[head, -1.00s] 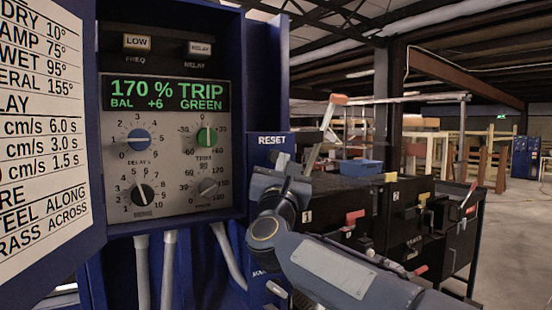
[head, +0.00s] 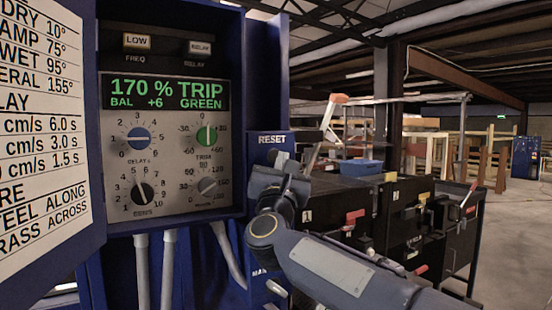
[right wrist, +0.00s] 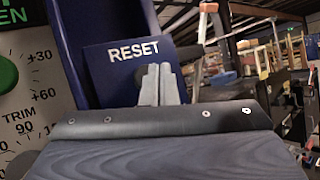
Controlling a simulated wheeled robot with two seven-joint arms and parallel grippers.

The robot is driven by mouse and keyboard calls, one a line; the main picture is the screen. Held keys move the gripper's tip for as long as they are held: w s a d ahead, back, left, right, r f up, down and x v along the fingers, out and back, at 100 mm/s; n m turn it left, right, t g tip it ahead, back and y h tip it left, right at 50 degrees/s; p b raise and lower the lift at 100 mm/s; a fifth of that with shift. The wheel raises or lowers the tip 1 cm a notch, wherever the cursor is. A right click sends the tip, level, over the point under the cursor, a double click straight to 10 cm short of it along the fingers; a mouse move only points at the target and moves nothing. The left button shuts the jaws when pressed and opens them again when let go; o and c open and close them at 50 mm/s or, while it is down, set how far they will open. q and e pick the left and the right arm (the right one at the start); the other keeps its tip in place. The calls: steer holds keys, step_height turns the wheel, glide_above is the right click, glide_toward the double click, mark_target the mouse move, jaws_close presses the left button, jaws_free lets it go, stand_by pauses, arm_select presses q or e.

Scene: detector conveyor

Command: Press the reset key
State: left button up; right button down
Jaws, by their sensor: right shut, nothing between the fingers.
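The RESET label (head: 272,139) is at the top of a blue side panel (head: 256,149), right of the detector cabinet; it also shows in the right wrist view (right wrist: 133,50). A dark round key (right wrist: 142,74) sits just below it, mostly hidden behind my fingers. My right gripper (head: 283,160) is shut and empty, its fingertips in front of the key area. In the right wrist view the closed fingertips (right wrist: 159,69) lie just below the label; I cannot tell whether they touch the key. The display (head: 166,93) reads 170 % TRIP, BAL +6, GREEN. My left gripper is not in view.
An open door with a printed chart (head: 40,110) stands at the left. Knobs, including a blue one (head: 139,138) and a green one (head: 207,136), are on the cabinet face. Black bins with red handles (head: 350,215) stand to the right. Open floor lies far right.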

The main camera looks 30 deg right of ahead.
steer(key=shift+w, duration=0.3)
steer(key=shift+w, duration=0.45)
stand_by(0.7)
steer(key=shift+b, duration=0.35)
steer(key=shift+s+b, duration=0.7)
steer(key=shift+s, duration=0.2)
